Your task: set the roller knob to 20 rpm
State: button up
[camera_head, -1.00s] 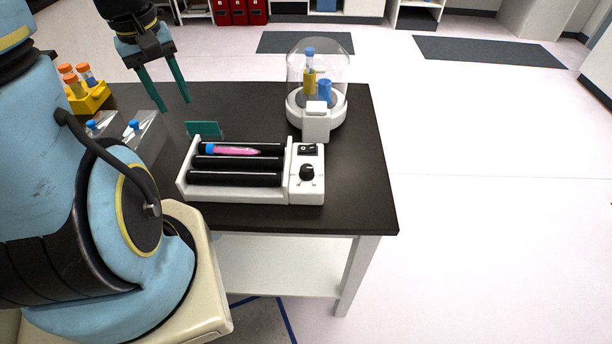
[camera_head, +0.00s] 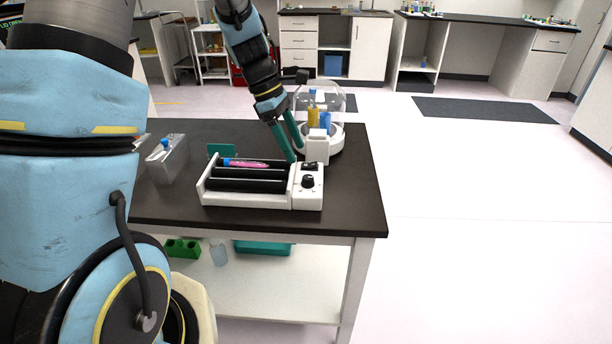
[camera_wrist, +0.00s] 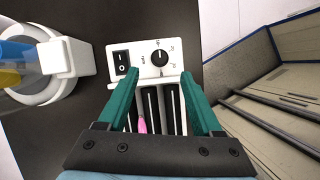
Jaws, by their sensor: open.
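The tube roller (camera_head: 250,203) is a white tray with black rollers and a white control box on the dark table. The black roller knob (camera_head: 308,182) sits on that box, in front of the rocker switch (camera_head: 308,167). In the wrist view the knob (camera_wrist: 160,58) has a white pointer mark and a printed scale whose figures are too small to read. A pink tube with a blue cap (camera_head: 245,163) lies on the rollers. My gripper (camera_head: 297,155) is open with teal fingers, above the box's back edge; in the wrist view its fingertips (camera_wrist: 160,85) straddle the roller, apart from the knob.
A clear-domed centrifuge (camera_head: 320,125) with a white base stands close behind the control box, beside my fingers. A clear rack (camera_head: 166,160) with a blue-capped tube stands at left. The table's right side is bare.

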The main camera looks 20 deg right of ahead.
aim_at(307, 177)
jog(key=p+x, duration=0.1)
jog(key=x, duration=0.7)
jog(key=shift+a+f, duration=0.1)
grip_shut()
dwell(0.4)
